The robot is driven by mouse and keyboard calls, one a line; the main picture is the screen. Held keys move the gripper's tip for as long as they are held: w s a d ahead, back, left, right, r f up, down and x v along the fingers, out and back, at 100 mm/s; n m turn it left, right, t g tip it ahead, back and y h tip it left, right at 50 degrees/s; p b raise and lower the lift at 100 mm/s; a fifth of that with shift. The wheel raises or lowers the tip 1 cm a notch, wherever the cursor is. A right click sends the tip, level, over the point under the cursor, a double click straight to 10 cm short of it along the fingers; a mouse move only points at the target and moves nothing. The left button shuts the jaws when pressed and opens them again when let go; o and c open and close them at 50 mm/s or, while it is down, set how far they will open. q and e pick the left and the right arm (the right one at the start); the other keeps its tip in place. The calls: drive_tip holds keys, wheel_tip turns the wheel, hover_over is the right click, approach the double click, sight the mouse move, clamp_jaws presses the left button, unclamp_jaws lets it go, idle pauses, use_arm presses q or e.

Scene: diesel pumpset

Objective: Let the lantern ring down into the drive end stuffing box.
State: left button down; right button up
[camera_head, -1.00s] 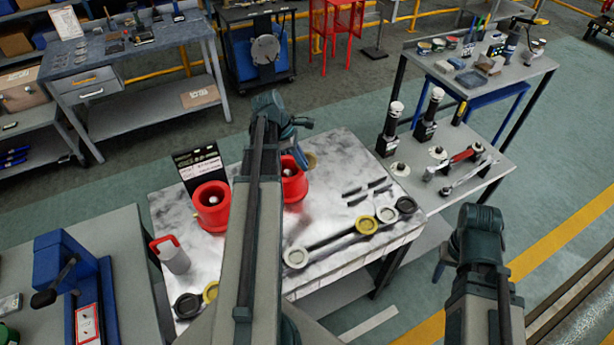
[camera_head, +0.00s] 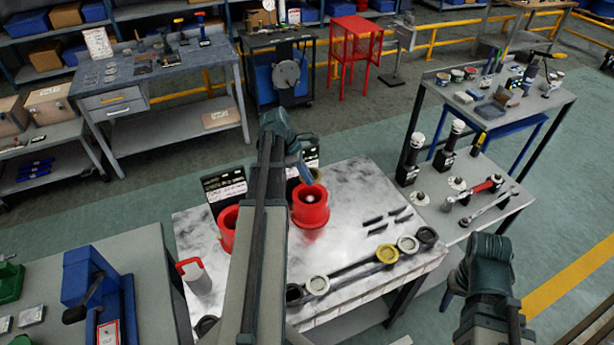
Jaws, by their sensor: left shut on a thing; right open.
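Two red stuffing boxes stand on the marbled bench top. The right one (camera_head: 311,210) is in clear view, with a pale shaft end in its bore. The left one (camera_head: 229,230) is partly hidden behind my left arm. My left gripper (camera_head: 305,177) points down just above and behind the right box. It is shut on a small brass-coloured ring, the lantern ring (camera_head: 314,174), which is mostly hidden and seems clear of the box. Cards stand behind the boxes, too small to read. My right gripper (camera_head: 449,282) is open, low at the right beside the bench, partly hidden by its arm.
On the bench front lie a yellow ring (camera_head: 387,254), pale and dark rings, a long bar and several dark strips (camera_head: 375,230). A side table (camera_head: 470,205) holds tools.

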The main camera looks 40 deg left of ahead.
use_arm(q)
wheel_tip(320, 180, down, 7)
drive_tip(key=b, duration=0.7)
drive_tip(key=shift+f, duration=0.15)
idle(0.3)
drive_tip(key=c, duration=0.8)
unclamp_jaws()
drive_tip(key=shift+c, duration=0.2)
drive_tip(key=p+v, duration=1.2)
drive_tip(key=v, duration=0.1)
drive_tip(key=shift+a+r+p, duration=0.15)
drive_tip(key=shift+r+p, duration=0.2)
drive_tip(key=shift+p, duration=0.05)
